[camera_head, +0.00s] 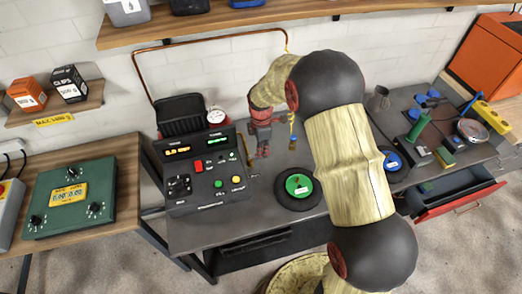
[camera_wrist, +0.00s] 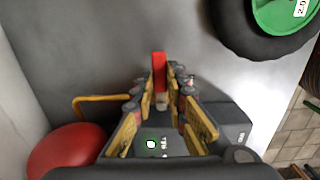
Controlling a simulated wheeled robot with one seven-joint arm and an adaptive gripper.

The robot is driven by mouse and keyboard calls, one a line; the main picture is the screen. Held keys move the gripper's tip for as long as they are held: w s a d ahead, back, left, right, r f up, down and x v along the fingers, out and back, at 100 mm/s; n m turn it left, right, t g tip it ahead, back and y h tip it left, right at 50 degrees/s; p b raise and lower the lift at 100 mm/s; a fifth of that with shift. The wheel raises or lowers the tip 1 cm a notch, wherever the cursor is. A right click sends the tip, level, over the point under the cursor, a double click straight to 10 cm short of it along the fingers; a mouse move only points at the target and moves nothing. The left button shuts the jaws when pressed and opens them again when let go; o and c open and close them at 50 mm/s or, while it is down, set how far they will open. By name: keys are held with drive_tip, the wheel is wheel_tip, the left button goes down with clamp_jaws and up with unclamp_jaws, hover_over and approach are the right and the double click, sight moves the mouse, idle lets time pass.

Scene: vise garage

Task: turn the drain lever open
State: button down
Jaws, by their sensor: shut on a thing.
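My gripper (camera_head: 261,152) points down beside the right side of the black console in the head view. In the wrist view my gripper (camera_wrist: 160,92) has its yellow-padded fingers closed at the tips on a small upright red piece (camera_wrist: 159,66), which looks like the drain lever's handle. Its lower part is hidden between the fingers. In the head view the lever cannot be told apart from the red and dark gripper parts. How far it is turned cannot be told.
The black console (camera_head: 207,168) with lit displays stands left of my gripper. A thin brass bar (camera_wrist: 98,98) and a red rounded thing (camera_wrist: 66,150) are close on the left. A black disc with a green centre (camera_head: 298,187) lies to the right. Grey bench surface between is bare.

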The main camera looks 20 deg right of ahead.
drive_tip(key=shift+s, duration=0.1)
idle(0.6)
drive_tip(key=m, duration=0.1)
drive_tip(key=s+m+p, duration=0.1)
drive_tip(key=m, duration=0.1)
drive_tip(key=m+p, duration=0.1)
drive_tip(key=shift+s+a+r+m, duration=0.1)
drive_tip(key=shift+s+a+m, duration=0.1)
drive_tip(key=shift+s+m, duration=0.1)
drive_tip(key=m, duration=0.1)
drive_tip(key=s+m+p, duration=0.1)
drive_tip(key=m, duration=0.1)
drive_tip(key=a+m+p, duration=0.1)
drive_tip(key=shift+s+m, duration=0.25)
drive_tip(key=shift+m, duration=0.05)
drive_tip(key=m, duration=0.1)
drive_tip(key=a+m+p, duration=0.1)
drive_tip(key=m, duration=0.1)
drive_tip(key=s+m, duration=0.1)
drive_tip(key=shift+a, duration=0.3)
drive_tip(key=shift+s+a+m+p, duration=0.1)
drive_tip(key=shift+a+m+p, duration=0.25)
drive_tip(key=shift+m, duration=0.85)
drive_tip(key=shift+a+m+p, duration=0.15)
drive_tip(key=shift+a+m, duration=0.3)
drive_tip(key=shift+m, duration=0.75)
drive_tip(key=c, duration=1.8)
unclamp_jaws()
drive_tip(key=shift+o, duration=0.2)
